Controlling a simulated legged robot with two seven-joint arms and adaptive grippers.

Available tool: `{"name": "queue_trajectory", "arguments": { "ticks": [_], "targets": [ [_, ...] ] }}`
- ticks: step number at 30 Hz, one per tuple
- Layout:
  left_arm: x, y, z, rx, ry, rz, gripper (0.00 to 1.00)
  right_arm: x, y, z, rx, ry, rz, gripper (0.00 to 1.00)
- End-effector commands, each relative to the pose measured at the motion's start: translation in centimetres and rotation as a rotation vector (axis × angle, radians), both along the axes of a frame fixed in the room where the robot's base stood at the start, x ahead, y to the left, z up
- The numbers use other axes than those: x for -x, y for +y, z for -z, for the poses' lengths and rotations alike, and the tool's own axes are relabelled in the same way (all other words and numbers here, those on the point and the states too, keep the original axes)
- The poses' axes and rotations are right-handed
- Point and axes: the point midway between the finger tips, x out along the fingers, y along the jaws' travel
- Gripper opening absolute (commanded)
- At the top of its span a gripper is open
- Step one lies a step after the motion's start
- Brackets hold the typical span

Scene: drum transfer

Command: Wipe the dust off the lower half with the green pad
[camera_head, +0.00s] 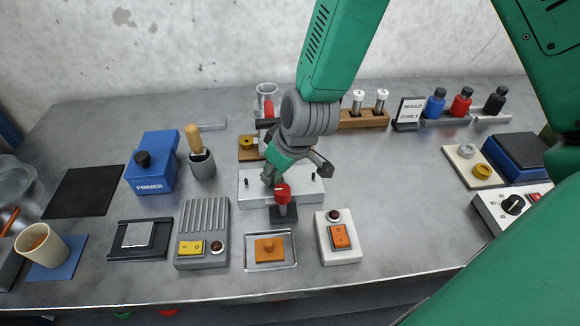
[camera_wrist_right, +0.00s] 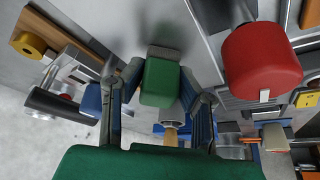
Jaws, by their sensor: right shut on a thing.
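My right gripper (camera_head: 290,165) reaches down over a pale block with dark pins, apparently the lower half (camera_head: 252,190), in the middle of the table. In the wrist view the green pad (camera_wrist_right: 160,82) sits between the two fingers of my right gripper (camera_wrist_right: 155,100), which is shut on it. In the head view the gripper hides the pad and part of the block. I cannot tell whether the pad touches the block, and I cannot make out dust. My left gripper is not in view.
A red knob (camera_head: 283,192) on a dark base stands just in front of the block; it also shows large in the wrist view (camera_wrist_right: 262,62). A tray with an orange piece (camera_head: 270,249), a switch box (camera_head: 338,238) and a ribbed grey box (camera_head: 203,235) stand nearer. A wooden vial rack (camera_head: 362,119) is behind.

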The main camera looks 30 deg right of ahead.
Motion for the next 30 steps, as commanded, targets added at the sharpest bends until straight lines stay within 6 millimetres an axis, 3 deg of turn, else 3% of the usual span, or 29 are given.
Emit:
{"name": "queue_trajectory", "arguments": {
  "ticks": [14,30],
  "targets": [
    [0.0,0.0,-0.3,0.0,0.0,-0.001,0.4,0.6,-0.5,0.4,-0.011,0.018,-0.002,0.0],
    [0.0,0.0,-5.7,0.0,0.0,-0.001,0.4,0.4,0.1,-5.4,-0.004,0.006,-0.004,0.0]
  ]
}}
